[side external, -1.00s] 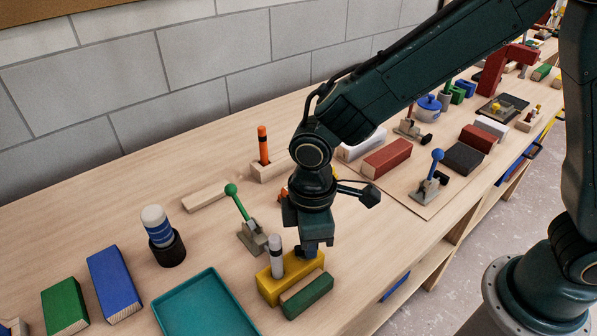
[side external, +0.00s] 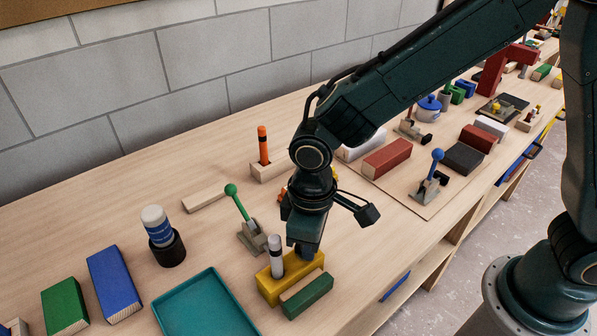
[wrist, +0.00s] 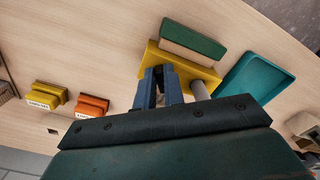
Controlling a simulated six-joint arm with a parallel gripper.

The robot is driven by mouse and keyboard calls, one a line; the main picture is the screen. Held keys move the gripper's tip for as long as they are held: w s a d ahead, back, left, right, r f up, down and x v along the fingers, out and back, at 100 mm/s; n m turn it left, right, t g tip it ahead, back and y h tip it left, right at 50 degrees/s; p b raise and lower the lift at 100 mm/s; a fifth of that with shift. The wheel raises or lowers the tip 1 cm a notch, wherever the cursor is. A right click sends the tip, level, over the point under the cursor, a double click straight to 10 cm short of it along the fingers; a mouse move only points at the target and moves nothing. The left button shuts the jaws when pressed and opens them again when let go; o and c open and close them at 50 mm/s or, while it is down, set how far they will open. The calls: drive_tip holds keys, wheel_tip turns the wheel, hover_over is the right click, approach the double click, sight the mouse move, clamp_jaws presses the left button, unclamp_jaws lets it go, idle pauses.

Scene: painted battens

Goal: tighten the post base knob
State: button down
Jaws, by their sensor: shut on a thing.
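The yellow post base (side external: 268,289) stands on the bench at the lower middle, with a pale grey post (side external: 276,262) upright in it. In the wrist view the base (wrist: 207,79) lies just beyond my fingers and the post (wrist: 199,91) is to their right. My gripper (side external: 303,251) points down at the base, beside the post. In the wrist view my gripper (wrist: 161,80) is shut on a small dark knob on the base. Fingers hide most of the knob, and the side view does not show it.
A green and bare-wood block (side external: 308,297) lies against the base's front. A teal tray (side external: 205,300) is to the left. A green-handled toggle clamp (side external: 245,220) stands close behind.

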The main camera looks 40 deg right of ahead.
drive_tip(key=c, duration=1.5)
unclamp_jaws()
drive_tip(key=shift+r, duration=0.1)
wheel_tip(320, 180, up, 14)
drive_tip(key=shift+f, duration=0.15)
drive_tip(key=o, duration=0.5)
drive_tip(key=shift+c, duration=0.2)
drive_tip(key=w+d+f+n+g+y, duration=0.1)
drive_tip(key=w+d+n+g+y, duration=0.1)
drive_tip(key=n, duration=1.6)
drive_tip(key=shift+w+d+g+y, duration=0.3)
drive_tip(key=shift+w+d+y, duration=0.6)
drive_tip(key=shift+w+d, duration=0.25)
